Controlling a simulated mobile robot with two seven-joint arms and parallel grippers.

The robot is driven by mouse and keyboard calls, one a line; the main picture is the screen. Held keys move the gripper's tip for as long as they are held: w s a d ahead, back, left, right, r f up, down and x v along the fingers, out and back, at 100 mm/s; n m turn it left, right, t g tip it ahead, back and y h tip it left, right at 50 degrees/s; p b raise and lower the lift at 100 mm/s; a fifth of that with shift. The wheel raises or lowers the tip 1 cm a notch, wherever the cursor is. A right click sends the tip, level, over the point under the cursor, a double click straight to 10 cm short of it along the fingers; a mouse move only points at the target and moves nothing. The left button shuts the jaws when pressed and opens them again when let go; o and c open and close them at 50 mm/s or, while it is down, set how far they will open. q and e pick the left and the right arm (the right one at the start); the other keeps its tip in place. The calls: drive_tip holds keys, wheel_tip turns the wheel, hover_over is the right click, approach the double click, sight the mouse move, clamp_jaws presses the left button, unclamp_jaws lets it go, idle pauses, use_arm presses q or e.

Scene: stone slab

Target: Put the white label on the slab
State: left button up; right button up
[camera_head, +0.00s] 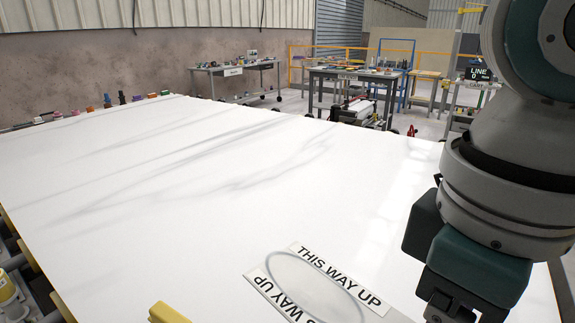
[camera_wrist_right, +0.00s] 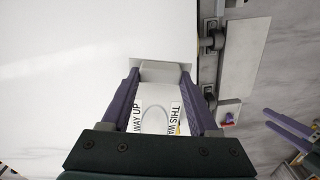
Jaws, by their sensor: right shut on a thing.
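The white label (camera_head: 315,290) has "THIS WAY UP" printed along its edges and a grey oval ring in its middle. It is at the bottom of the head view, over the near part of the white, grey-veined slab (camera_head: 200,190). My right gripper is shut on it; in the wrist view the label (camera_wrist_right: 154,108) shows between the two purple fingers (camera_wrist_right: 160,78). I cannot tell whether it touches the slab. In the head view the fingertips are out of frame. Purple fingers, seemingly of my left gripper (camera_wrist_right: 285,130), show at the right of the wrist view; their opening is unclear.
Small coloured items (camera_head: 107,101) line the slab's far left edge. A workbench (camera_head: 235,70) and a dark table (camera_head: 352,80) stand beyond it. A yellow piece (camera_head: 168,313) shows at the bottom. Most of the slab is bare.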

drive_tip(key=f+n+b, duration=0.1)
drive_tip(key=f+b, duration=0.2)
drive_tip(key=f, duration=0.5)
drive_tip(key=w+a+f+b, duration=0.1)
drive_tip(key=f+b, duration=0.3)
drive_tip(key=f, duration=0.4)
drive_tip(key=a+f+n+b, duration=0.1)
drive_tip(key=f+b, duration=0.3)
drive_tip(key=f, duration=0.5)
drive_tip(key=shift+w+n, duration=0.3)
wheel_tip(320, 180, down, 4)
drive_tip(key=shift+d+r+b, duration=0.1)
drive_tip(key=shift+r+b, duration=0.1)
drive_tip(key=shift+b, duration=0.4)
use_arm(q)
wheel_tip(320, 180, down, 15)
drive_tip(key=shift+w, duration=0.15)
use_arm(e)
drive_tip(key=shift+f, duration=0.15)
drive_tip(key=shift+f, duration=0.15)
drive_tip(key=o, duration=1.3)
